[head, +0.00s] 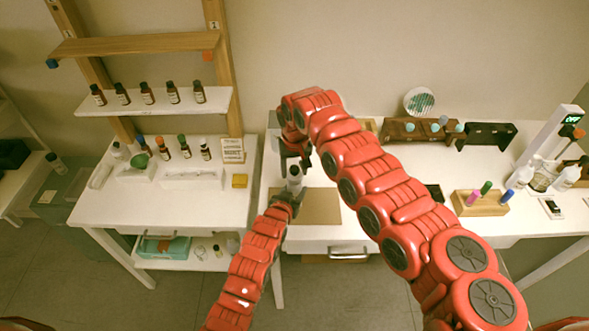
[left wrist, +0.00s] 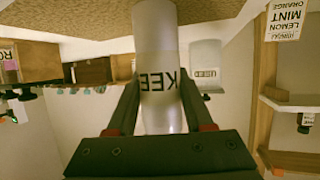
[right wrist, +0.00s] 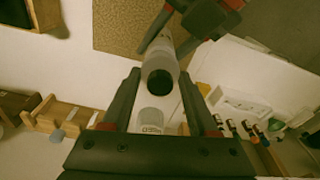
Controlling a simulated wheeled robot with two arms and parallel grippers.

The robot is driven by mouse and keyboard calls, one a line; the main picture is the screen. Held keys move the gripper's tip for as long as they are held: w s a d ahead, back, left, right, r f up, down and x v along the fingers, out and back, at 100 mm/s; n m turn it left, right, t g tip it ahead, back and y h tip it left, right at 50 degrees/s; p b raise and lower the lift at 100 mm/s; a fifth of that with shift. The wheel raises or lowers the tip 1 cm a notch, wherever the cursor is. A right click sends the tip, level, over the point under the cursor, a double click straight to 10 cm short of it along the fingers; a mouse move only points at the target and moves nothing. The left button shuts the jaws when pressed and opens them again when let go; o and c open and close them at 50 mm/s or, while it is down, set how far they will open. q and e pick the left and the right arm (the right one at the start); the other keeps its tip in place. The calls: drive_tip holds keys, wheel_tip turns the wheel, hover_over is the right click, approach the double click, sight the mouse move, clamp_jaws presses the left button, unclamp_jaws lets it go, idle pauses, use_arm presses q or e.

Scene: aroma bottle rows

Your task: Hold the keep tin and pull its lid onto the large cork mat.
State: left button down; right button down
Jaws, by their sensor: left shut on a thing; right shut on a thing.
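The pale keep tin (head: 294,184), a cylinder, is held above the tan large cork mat (head: 318,208). My left gripper (head: 287,199) is shut around its body; the left wrist view shows dark "KEE" lettering on the tin (left wrist: 160,85) between the fingers. My right gripper (head: 293,163) reaches in from above. In the right wrist view its fingers are closed on the tin's near end, where the lid (right wrist: 160,75) with a dark round face shows. I cannot tell whether the lid is seated or loose. The mat (right wrist: 118,28) lies below, bare where visible.
Wooden racks (head: 410,130) and a pen block (head: 480,203) are to the right. My right arm hides part of the desk. A drawer handle (head: 348,253) sits below its front edge.

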sight(294, 167)
drive_tip(key=shift+r, duration=2)
use_arm(q)
drive_tip(key=shift+c, duration=1)
unclamp_jaws()
